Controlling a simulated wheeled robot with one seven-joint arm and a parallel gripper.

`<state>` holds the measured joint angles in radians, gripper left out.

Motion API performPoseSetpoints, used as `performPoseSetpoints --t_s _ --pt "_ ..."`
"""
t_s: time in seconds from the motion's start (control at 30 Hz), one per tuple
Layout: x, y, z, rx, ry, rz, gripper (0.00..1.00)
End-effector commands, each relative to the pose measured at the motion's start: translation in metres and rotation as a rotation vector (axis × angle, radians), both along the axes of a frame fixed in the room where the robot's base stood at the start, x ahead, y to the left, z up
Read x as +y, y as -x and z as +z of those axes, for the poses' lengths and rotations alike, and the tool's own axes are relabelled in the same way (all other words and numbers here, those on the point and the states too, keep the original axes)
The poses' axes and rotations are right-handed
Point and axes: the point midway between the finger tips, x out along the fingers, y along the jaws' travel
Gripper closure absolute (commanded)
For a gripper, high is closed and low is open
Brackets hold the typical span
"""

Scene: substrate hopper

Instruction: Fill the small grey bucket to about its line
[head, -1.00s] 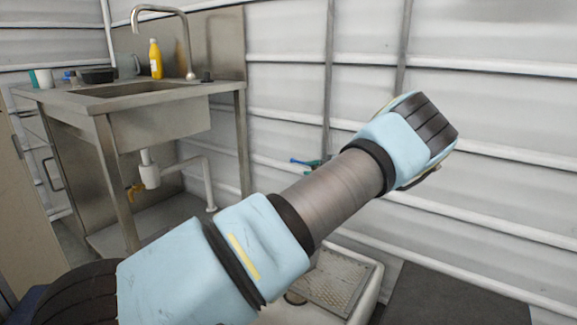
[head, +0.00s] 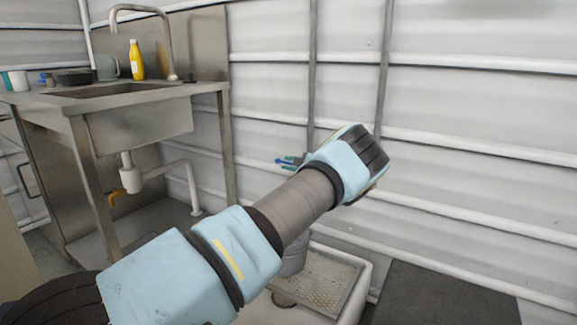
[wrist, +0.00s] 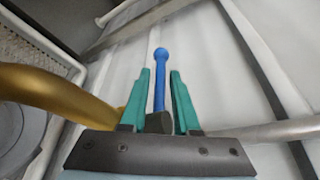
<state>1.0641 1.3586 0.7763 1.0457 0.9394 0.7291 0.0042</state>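My gripper (head: 296,161) has teal fingers and is at the wall side, partly hidden by my arm. In the wrist view, my gripper (wrist: 161,95) has its fingers either side of a blue lever with a round knob (wrist: 160,75), with narrow gaps on both sides, so it looks open. A brass-coloured pipe (wrist: 50,88) curves in from the left. A small grey bucket (head: 294,262) stands on the grated tray, mostly hidden behind my arm. A grey round form (wrist: 18,135) at the left of the wrist view appears to be this bucket. Its line and contents cannot be seen.
The white basin (head: 368,285) with its perforated grate (head: 325,283) stands on the floor under my arm. A dark mat (head: 445,295) lies to its right. A steel sink (head: 130,110) with a tap and a yellow bottle (head: 136,60) stands at left. White ribbed wall is behind.

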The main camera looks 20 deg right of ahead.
Motion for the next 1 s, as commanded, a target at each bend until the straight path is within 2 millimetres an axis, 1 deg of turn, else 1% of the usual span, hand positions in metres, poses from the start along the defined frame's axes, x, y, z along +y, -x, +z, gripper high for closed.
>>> performPoseSetpoints --t_s 0.3,0.37,0.57,0.6,1.0 --pt "0.0013 -0.0027 -0.0006 0.000 0.000 0.000 0.70" --pt "0.0013 -0.0027 -0.0006 0.000 0.000 0.000 0.76" --pt "0.0013 -0.0025 -0.0006 0.000 0.000 0.000 0.98" --pt "0.0013 -0.0025 -0.0006 0.000 0.000 0.000 1.00" --pt "0.0012 -0.0023 -0.0008 0.001 0.000 0.001 1.00"
